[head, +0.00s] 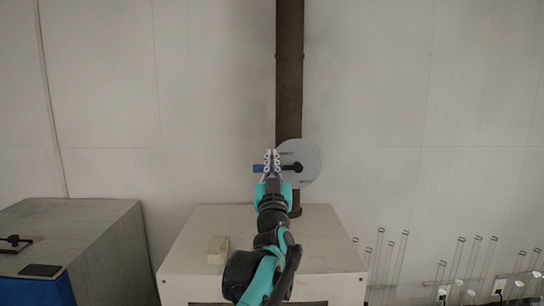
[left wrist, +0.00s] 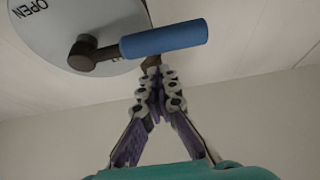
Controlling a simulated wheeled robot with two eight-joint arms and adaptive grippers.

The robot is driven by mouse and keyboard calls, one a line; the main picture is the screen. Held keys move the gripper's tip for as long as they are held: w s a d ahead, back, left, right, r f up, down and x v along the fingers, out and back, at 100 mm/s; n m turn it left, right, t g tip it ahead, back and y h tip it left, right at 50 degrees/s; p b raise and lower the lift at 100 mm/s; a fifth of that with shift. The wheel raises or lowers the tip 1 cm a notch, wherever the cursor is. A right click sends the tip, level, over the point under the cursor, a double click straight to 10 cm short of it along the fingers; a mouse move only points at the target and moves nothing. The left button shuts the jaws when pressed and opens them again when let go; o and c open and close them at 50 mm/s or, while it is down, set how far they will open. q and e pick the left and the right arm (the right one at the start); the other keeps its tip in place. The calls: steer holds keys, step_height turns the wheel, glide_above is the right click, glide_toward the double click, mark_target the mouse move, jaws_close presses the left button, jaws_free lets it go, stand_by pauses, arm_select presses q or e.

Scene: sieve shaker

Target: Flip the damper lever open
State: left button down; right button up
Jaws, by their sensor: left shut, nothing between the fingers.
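The damper lever has a blue grip (head: 257,168) and a dark pivot (head: 298,168) on a round grey dial plate (head: 311,157). The lever lies level, with its grip pointing left of the pivot. In the left wrist view the blue grip (left wrist: 165,39), the pivot (left wrist: 82,52) and the plate (left wrist: 50,25) with the word OPEN show. My left gripper (head: 271,154) is shut and empty, in front of the lever and hiding its middle. In the left wrist view its fingertips (left wrist: 155,76) are close beside the grip; I cannot tell whether they touch it.
A brown vertical pipe (head: 289,80) runs up the wall behind the plate. A pale cabinet (head: 330,245) stands below, with a small cream block (head: 218,250) on top. A grey cabinet (head: 90,225) is at the left; several glass tubes (head: 400,260) stand at the right.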

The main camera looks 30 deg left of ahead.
arm_select(q)
steer(key=shift+f, duration=0.95)
